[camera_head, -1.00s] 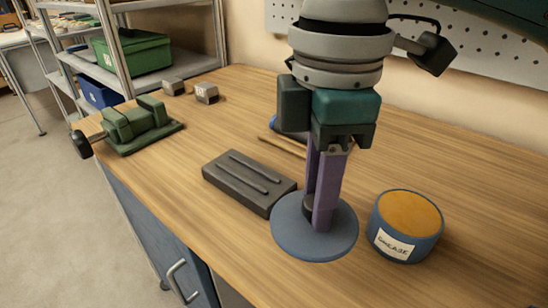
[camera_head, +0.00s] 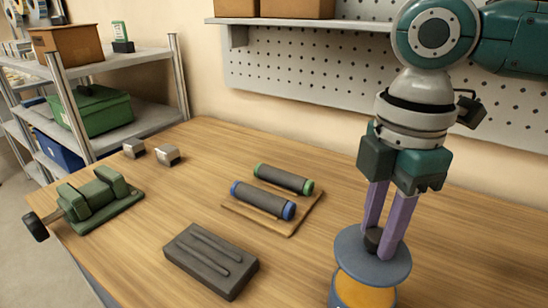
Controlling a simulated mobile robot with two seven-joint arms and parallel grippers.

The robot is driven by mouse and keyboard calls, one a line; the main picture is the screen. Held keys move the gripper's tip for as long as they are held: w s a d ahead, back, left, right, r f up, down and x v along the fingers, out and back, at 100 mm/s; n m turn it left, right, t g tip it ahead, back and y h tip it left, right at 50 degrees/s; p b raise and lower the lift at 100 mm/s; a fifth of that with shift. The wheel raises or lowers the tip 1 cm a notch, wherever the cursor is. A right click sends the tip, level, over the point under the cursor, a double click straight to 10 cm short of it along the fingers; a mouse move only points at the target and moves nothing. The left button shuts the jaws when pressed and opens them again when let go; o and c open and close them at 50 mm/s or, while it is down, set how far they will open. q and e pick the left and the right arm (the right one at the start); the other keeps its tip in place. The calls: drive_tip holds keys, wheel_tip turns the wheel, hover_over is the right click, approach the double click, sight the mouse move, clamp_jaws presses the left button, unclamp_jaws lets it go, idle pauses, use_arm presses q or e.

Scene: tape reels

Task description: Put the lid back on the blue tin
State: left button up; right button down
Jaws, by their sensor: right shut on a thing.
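The blue tin (camera_head: 334,297) stands at the bottom edge of the view, partly cut off. Its orange contents (camera_head: 362,290) show at the near side. The round blue-grey lid (camera_head: 352,262) is over the far part of the tin's opening and hides it. I cannot tell whether the lid touches the rim. My right gripper (camera_head: 378,238) points down, its purple fingers shut on the lid's dark knob. My left gripper is not in view.
A dark grey grooved block (camera_head: 212,261) lies left of the tin. A wooden board (camera_head: 270,217) with two dark rolls, green-ended and blue-ended, lies behind it. The table right of the tin is bare.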

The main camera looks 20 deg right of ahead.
sight(375, 258)
drive_tip(key=shift+d+f, duration=0.2)
drive_tip(key=shift+d, duration=0.15)
drive_tip(key=shift+f, duration=0.15)
wheel_tip(375, 258, down, 4)
drive_tip(key=b, duration=0.6)
drive_tip(key=shift+f, duration=0.2)
drive_tip(key=shift+s+f, duration=0.1)
drive_tip(key=shift+f, duration=0.7)
drive_tip(key=shift+p, duration=0.75)
idle(0.7)
